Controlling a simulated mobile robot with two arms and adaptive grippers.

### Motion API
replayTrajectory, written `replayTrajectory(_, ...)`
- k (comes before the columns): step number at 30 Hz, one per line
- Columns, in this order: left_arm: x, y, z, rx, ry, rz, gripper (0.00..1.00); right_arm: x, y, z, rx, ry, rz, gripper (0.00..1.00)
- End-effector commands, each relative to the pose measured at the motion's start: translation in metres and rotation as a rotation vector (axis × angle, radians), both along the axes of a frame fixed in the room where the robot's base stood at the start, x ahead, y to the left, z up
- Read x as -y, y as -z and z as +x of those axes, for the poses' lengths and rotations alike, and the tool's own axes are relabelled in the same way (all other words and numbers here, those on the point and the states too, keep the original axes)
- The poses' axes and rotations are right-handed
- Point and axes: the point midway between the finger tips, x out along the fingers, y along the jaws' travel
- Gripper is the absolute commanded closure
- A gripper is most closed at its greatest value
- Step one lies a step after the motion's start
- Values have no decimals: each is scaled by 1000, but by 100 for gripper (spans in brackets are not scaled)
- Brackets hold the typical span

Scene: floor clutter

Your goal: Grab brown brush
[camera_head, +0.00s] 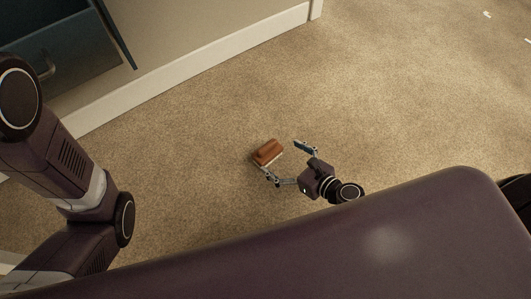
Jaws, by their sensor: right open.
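The brown brush (267,152) lies on the carpet near the middle of the view. It has a reddish-brown block body with a raised grip on top and a pale lower edge. My right gripper (284,161) is open, its fingers spread toward the upper left. One finger is at the brush's lower right edge, and the other is to the right of the brush, apart from it. I cannot tell whether the nearer finger touches the brush. My left arm shows at the left side, but its gripper is out of view.
A dark blue cabinet (75,55) with a handle stands at the upper left, beside a wall with a white baseboard (190,77). Small white bits (487,14) lie on the carpet at the far upper right. The carpet (390,90) around the brush is clear.

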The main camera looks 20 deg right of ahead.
Motion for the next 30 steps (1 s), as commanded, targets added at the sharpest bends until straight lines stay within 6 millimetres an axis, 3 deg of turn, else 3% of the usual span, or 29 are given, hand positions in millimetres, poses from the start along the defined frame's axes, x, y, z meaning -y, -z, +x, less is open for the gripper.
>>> replayTrajectory(15, 0, 11, 1, -3, -1, 1, 63, -30, 24, 48, 0, 3, 1, 7)
replayTrajectory(23, 0, 10, 1, -3, -1, 1, 63, -32, 26, 49, -2, 3, 1, 7)
replayTrajectory(30, 0, 10, 1, -3, -1, 1, 63, -32, 25, 49, -2, 3, 1, 30)
